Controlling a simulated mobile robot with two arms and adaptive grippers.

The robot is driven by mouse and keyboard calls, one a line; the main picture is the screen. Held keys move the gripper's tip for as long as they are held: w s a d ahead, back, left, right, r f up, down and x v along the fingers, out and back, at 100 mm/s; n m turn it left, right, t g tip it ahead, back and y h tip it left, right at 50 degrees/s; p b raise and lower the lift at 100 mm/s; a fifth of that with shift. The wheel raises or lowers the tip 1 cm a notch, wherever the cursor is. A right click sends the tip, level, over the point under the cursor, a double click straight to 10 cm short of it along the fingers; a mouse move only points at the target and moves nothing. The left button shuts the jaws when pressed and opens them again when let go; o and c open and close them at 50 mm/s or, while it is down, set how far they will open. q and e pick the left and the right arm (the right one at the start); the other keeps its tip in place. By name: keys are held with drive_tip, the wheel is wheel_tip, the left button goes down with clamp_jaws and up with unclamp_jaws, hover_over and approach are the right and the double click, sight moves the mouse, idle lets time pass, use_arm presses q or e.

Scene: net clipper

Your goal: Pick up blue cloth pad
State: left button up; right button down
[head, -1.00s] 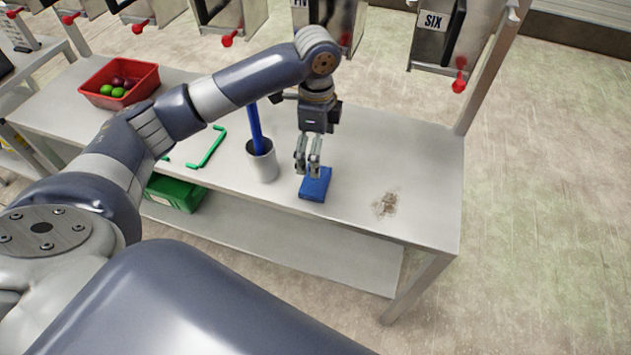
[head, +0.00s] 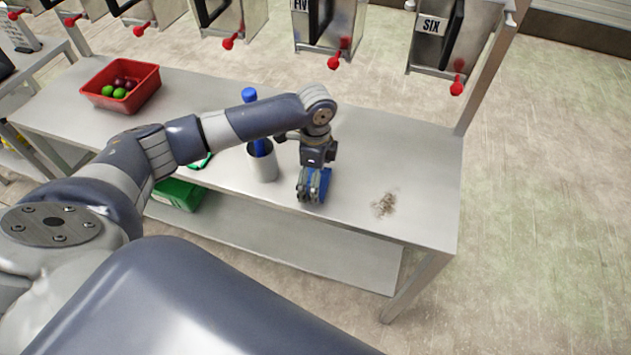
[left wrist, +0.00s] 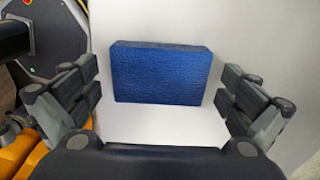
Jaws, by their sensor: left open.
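The blue cloth pad (head: 325,178) lies on the grey-white table near its front edge. It is partly hidden by my left gripper (head: 310,194) in the head view. In the left wrist view the pad (left wrist: 160,74) is a blue rectangular block between and beyond the fingertips. My left gripper (left wrist: 157,90) is open, with one finger on each side of the pad and visible gaps between fingers and pad. I cannot tell whether the fingers touch the table. My right gripper is not in view.
A dark stain (head: 385,204) lies to the right on the table (head: 420,170). A red bin (head: 140,82) with fruit stands far left. A green bin (head: 176,193) sits below.

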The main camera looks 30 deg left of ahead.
use_arm(q)
drive_tip(key=c, duration=0.8)
drive_tip(key=shift+r, duration=0.1)
drive_tip(key=shift+r, duration=0.7)
drive_tip(key=shift+s+d+r+b, duration=0.1)
drive_tip(key=shift+s+r+b, duration=0.15)
drive_tip(key=shift+r, duration=0.25)
drive_tip(key=shift+s+d+r+b, duration=0.1)
drive_tip(key=shift+s+r+b, duration=0.1)
drive_tip(key=shift+r, duration=0.25)
drive_tip(key=s+d, duration=0.3)
drive_tip(key=s, duration=0.3)
drive_tip(key=s+d+r+b, duration=0.1)
drive_tip(key=s+d, duration=0.2)
drive_tip(key=s, duration=0.4)
drive_tip(key=shift+s+d+r, duration=0.25)
drive_tip(key=shift+d, duration=0.15)
drive_tip(key=shift+o, duration=0.5)
drive_tip(key=shift+c, duration=0.8)
